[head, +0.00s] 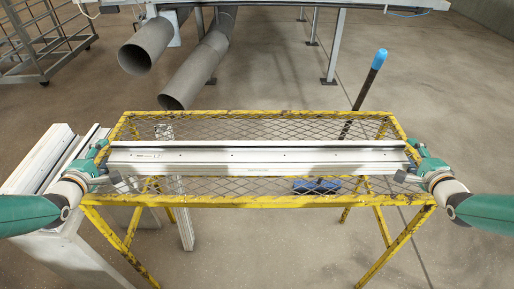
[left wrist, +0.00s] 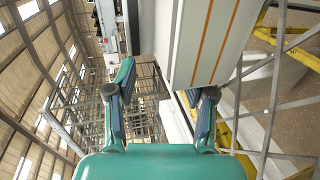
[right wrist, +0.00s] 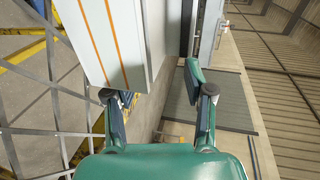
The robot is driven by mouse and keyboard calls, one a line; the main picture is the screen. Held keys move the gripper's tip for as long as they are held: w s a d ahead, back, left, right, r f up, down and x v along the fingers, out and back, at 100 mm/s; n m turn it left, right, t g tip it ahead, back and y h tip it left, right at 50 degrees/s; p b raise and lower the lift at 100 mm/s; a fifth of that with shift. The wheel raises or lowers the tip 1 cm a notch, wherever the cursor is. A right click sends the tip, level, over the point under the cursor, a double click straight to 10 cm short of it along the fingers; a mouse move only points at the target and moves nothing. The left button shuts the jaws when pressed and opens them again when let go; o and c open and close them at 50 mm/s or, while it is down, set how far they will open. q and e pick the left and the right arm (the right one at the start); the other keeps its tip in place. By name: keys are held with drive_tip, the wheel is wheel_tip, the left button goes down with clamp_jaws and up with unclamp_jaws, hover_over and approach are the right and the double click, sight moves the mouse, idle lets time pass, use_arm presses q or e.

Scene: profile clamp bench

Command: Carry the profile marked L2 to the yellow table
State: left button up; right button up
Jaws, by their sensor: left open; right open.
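A long silver profile (head: 258,157) lies lengthwise across the mesh top of the yellow table (head: 270,202). My left gripper (head: 110,166) is open at the profile's left end. The left wrist view shows the profile (left wrist: 205,40) with orange stripes, ahead and to the right of the fingers. My right gripper (head: 407,164) is open at the right end. The right wrist view shows the striped profile (right wrist: 105,40) ahead and to the left of the fingers. Neither gripper holds anything.
A pale rack with long profiles (head: 42,158) stands left of the table, close to my left arm. A blue-tipped pole (head: 380,58) leans behind the table at the right. Large grey pipes (head: 148,45) lie at the back. Floor to the right is mostly clear.

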use_arm(q)
drive_tip(key=v, duration=0.7)
drive_tip(key=shift+s, duration=0.25)
use_arm(e)
drive_tip(key=shift+s+f, duration=0.1)
drive_tip(key=shift+s, duration=0.05)
use_arm(q)
drive_tip(key=shift+d+r, duration=0.1)
use_arm(e)
drive_tip(key=shift+v, duration=3.9)
use_arm(q)
drive_tip(key=shift+s, duration=0.15)
